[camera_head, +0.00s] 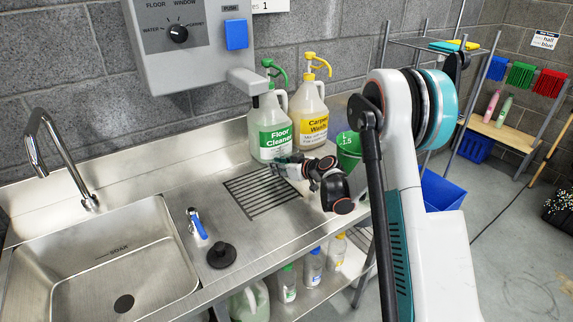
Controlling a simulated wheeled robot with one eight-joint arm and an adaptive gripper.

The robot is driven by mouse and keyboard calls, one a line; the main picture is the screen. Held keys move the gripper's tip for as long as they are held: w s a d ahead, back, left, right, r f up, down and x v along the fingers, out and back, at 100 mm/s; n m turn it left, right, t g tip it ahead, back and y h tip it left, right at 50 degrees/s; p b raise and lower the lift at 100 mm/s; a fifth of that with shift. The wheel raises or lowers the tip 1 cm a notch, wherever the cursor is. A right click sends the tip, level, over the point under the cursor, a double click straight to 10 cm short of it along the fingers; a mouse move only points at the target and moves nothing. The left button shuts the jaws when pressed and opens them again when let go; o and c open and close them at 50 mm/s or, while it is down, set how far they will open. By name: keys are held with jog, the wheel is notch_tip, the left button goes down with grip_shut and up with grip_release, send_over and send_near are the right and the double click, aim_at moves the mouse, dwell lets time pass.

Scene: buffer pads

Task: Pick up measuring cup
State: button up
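The likely measuring cup is a green vessel (348,147) with white markings, standing at the right end of the steel counter. My arm hides its right part. My gripper (278,165) reaches left over the drain grate, in front of the floor cleaner jug (270,132) and left of the green vessel. Its dark fingers are small and partly merge with the background, so I cannot tell whether they are open or shut. No held object is visible.
A carpet wash jug (312,112) with a yellow pump stands behind my gripper. A dispenser box (185,40) hangs above. Bottles (313,265) stand on the lower shelf.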

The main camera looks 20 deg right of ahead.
grip_shut()
jog(key=shift+r, duration=0.25)
notch_tip(320, 180, up, 19)
jog(key=p, duration=0.6)
jog(key=shift+r+p, duration=0.2)
jog(key=shift+p, duration=0.1)
dwell(0.6)
jog(key=shift+r, duration=0.1)
dwell(0.4)
jog(key=shift+c, duration=1.7)
grip_release()
grip_shut()
